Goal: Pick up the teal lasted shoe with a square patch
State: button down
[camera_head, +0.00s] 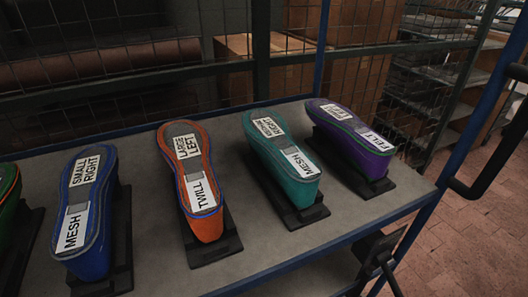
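The teal lasted shoe (299,192) lies sole up on a black stand (310,215), second from the right in a row of shoes on a grey shelf. Its heel end points toward the front right. Two white labels are on its sole: the lower reads MESH, the upper ends in RIGHT with its first word too small to read surely. I cannot make out a separate square patch on it. Nothing touches it except its stand. My gripper is not in view.
An orange shoe (207,228) stands left of the teal one and a purple shoe (371,166) close on its right. A blue shoe (92,262) and a partly cut-off green one (7,190) are further left. Wire mesh and cartons (355,85) rise behind the shelf (258,238). Brick floor (480,235) lies right.

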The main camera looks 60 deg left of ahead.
aim_at(297, 173)
jog(key=u, duration=3.65)
jog(key=k, duration=1.05)
jog(key=z, duration=0.9)
jog(key=i, duration=0.6)
jog(key=z, duration=0.1)
